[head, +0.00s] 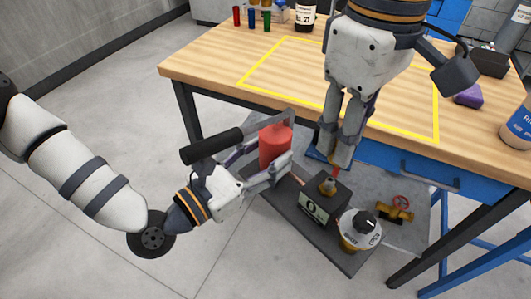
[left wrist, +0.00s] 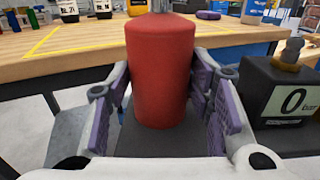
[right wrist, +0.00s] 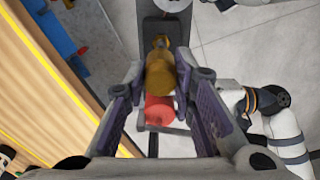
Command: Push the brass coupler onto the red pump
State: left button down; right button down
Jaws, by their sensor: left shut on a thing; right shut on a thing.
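The red pump (head: 275,147) is an upright red cylinder on a dark base plate; it fills the middle of the left wrist view (left wrist: 160,75). My left gripper (head: 277,170) is shut on it, with its purple-padded fingers on both sides. My right gripper (head: 341,152) points down and is shut on the brass coupler (right wrist: 160,72), which shows between its fingers in the right wrist view. In that view the red pump (right wrist: 158,112) shows partly behind the coupler. In the head view the fingers mostly hide the coupler, near the gauge box and apart from the red cylinder.
A box with a "0" display (head: 311,208) and a brass fitting (head: 328,187) on top stands on the base plate. A black lever handle (head: 211,146) extends left. The wooden bench (head: 225,60) stands behind.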

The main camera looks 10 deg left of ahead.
aim_at(331, 179)
jog(key=shift+r, duration=0.1)
jog(key=shift+f, duration=1.95)
jog(key=shift+f, duration=0.1)
jog(key=shift+f, duration=0.8)
jog(key=shift+f, duration=0.7)
jog(key=c, duration=1.3)
grip_release()
jog(key=shift+r, duration=0.1)
